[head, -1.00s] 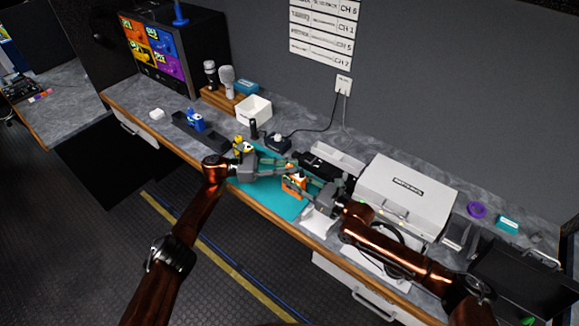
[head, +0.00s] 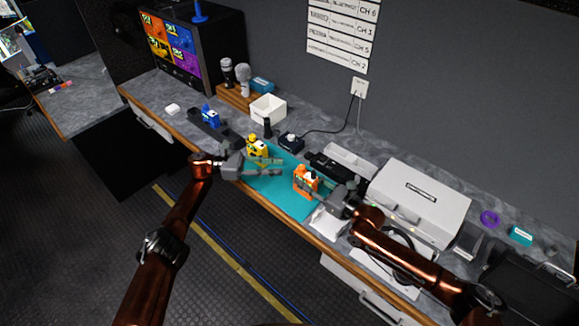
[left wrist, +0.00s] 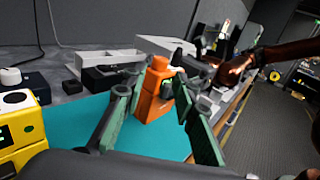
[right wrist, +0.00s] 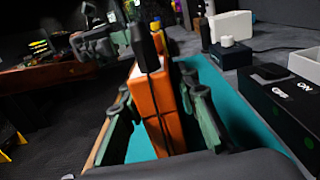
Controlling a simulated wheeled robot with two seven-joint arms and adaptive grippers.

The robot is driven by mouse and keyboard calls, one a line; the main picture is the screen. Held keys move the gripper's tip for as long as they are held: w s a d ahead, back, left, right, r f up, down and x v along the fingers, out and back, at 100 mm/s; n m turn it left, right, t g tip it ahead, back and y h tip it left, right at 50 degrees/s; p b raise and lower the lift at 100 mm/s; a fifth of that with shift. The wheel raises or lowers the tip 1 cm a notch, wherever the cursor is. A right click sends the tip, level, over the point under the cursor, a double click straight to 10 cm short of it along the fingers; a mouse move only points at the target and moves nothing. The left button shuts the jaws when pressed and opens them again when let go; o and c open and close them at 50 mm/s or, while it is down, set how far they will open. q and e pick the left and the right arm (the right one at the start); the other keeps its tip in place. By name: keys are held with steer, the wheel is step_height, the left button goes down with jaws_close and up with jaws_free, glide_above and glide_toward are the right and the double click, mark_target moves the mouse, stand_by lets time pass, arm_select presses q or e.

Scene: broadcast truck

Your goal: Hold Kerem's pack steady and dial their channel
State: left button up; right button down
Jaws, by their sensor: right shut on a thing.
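An orange pack (head: 306,183) stands upright on the teal mat (head: 292,206). My right gripper (head: 322,191) is shut on it; in the right wrist view its fingers lie on both sides of the orange pack (right wrist: 158,100), whose black antenna points up. My left gripper (head: 279,168) is open and empty, left of the orange pack and apart from it. In the left wrist view the orange pack (left wrist: 153,92) shows beyond the open fingers. A yellow pack (head: 257,149) stands behind my left gripper. A blue pack (head: 210,115) stands in a dark tray. Kerem's name is not readable.
A wall list (head: 342,35) shows channel numbers; its names are too small to read. A white case (head: 418,205) stands right of the mat. A white box (head: 268,109) and a small dark device (head: 291,142) stand behind. The mat's front is bare.

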arm_select(q)
steer(key=shift+a, duration=1.4)
